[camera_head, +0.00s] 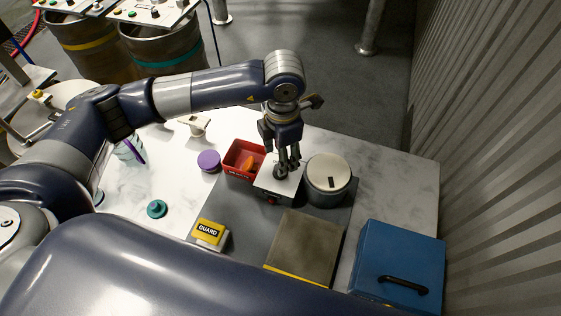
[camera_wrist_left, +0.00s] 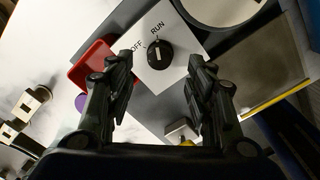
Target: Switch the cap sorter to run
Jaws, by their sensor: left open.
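The cap sorter's switch box (camera_head: 265,184) has a white top and stands between a red bin and a round drum-shaped unit. In the left wrist view its round black knob (camera_wrist_left: 159,55) sits on the white plate (camera_wrist_left: 150,82), with OFF and RUN printed beside it. The knob carries a pale pointer mark; I cannot tell surely which label it points to. My left gripper (camera_head: 286,168) hangs over the box, pointing down. In the left wrist view its fingers (camera_wrist_left: 160,68) are apart, with the knob showing between them and nothing held. My right gripper is out of view.
A yellow GUARD block (camera_head: 209,232), a dark plate (camera_head: 302,246) and a blue case (camera_head: 398,262) lie nearer. A purple lid (camera_head: 209,161) and teal piece (camera_head: 157,209) lie left.

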